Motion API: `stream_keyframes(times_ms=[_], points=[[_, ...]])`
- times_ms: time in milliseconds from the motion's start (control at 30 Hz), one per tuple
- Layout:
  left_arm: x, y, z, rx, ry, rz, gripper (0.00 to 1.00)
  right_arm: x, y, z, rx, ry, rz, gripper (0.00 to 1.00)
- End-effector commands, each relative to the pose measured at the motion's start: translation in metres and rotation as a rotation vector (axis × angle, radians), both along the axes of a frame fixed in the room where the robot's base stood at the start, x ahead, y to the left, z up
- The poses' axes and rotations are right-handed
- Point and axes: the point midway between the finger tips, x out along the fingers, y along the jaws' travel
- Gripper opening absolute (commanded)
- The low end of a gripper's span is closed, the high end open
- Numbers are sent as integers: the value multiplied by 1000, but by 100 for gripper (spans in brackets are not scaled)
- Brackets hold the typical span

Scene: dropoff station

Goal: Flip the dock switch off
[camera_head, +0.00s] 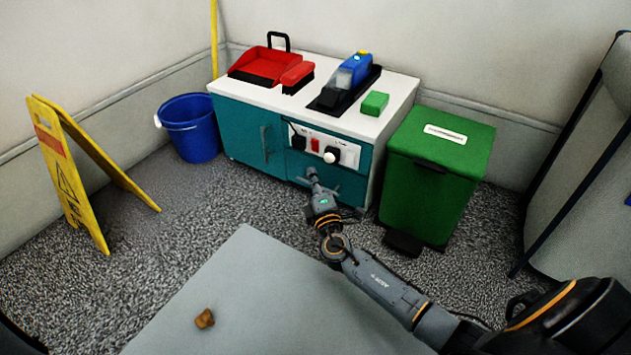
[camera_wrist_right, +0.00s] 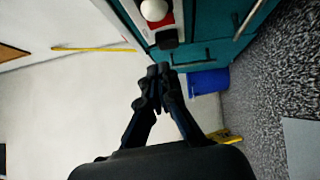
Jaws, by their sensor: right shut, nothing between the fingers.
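A white panel (camera_head: 349,156) with a small red switch (camera_head: 315,144) sits on the front of the teal cabinet (camera_head: 237,130). A black plug (camera_head: 298,142) is left of the switch and a white round knob (camera_head: 331,156) right of it. My right gripper (camera_head: 311,170) is shut and empty, just below the panel. In the right wrist view its fingertips (camera_wrist_right: 158,72) are close to the black plug (camera_wrist_right: 167,40); whether they touch is unclear. The red switch is partly visible there, and I cannot tell its position. My left gripper is out of view.
A blue and grey device (camera_head: 354,70) stands in a black dock on the white top, beside a green block (camera_head: 375,103) and red dustpan (camera_head: 265,64). A green bin (camera_head: 440,185) stands right, a blue bucket (camera_head: 190,130) and yellow sign (camera_head: 68,185) left.

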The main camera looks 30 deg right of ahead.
Motion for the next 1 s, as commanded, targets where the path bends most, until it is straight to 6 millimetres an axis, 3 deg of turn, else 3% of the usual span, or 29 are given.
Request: stream_keyframes(times_ms=[100,300,533,1000], points=[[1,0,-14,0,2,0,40,27,-7,0,0,-4,-2,0],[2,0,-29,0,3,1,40,63,-21,3,-1,-2,-2,0],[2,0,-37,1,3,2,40,76,-44,8,0,-1,-1,0],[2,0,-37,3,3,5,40,78,-49,11,2,0,0,0]])
